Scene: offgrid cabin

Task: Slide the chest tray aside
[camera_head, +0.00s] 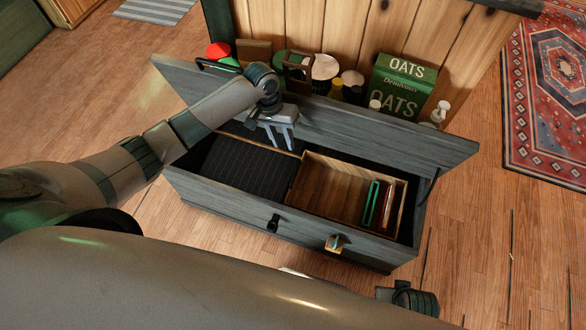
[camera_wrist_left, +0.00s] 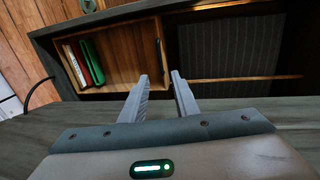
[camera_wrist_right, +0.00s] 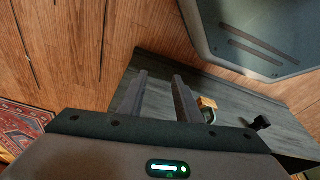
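The wooden chest tray (camera_head: 330,187) sits inside the right part of the open grey chest (camera_head: 245,223). A green item (camera_head: 371,203) and a red item (camera_head: 387,206) stand at its right end. To its left, the chest shows a dark ribbed surface (camera_head: 247,168). My left gripper (camera_head: 281,146) points down over the chest near the tray's left back corner. It is open and empty; in the left wrist view its fingers (camera_wrist_left: 165,73) are beside the tray's end wall, and contact cannot be told. My right gripper (camera_wrist_right: 159,75) is open and empty near the chest's front.
The chest lid (camera_head: 350,122) stands raised behind the opening. Behind it are a green oats box (camera_head: 401,86), jars and bottles. The brass latch (camera_head: 335,243) is on the chest's front. Wooden floor (camera_head: 480,235) is clear to the right, with a red rug (camera_head: 550,90) beyond.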

